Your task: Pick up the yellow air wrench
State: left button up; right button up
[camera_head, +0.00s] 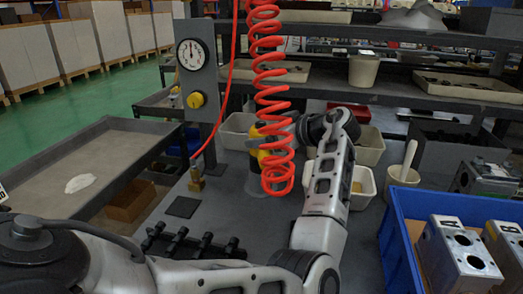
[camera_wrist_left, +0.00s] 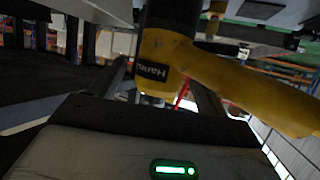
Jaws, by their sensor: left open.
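The yellow air wrench (camera_head: 256,153) is partly hidden behind the red coiled hose and my left gripper in the head view. It hangs above the grey bench near the middle. In the left wrist view the wrench (camera_wrist_left: 165,58) is close up, with a black lettered band on its body and its yellow handle reaching to the right. My left gripper (camera_head: 272,138) is at the wrench, coming from the right side with its arm bent round. It is open. I cannot tell whether its fingers touch the wrench. My right gripper is in neither view.
The red coiled hose (camera_head: 268,100) hangs in front of the wrench. A gauge post (camera_head: 196,75) stands left of it. White bins (camera_head: 368,148) sit behind and right of my arm. A blue crate (camera_head: 398,235) with valve blocks (camera_head: 458,258) is at the right. A grey tray (camera_head: 118,135) is at the left.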

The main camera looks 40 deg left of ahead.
pick_arm(q)
jog(key=shift+a+f, duration=0.15)
jog(key=shift+a, duration=0.1)
jog(key=c, duration=1.4)
jog(key=shift+r, duration=0.25)
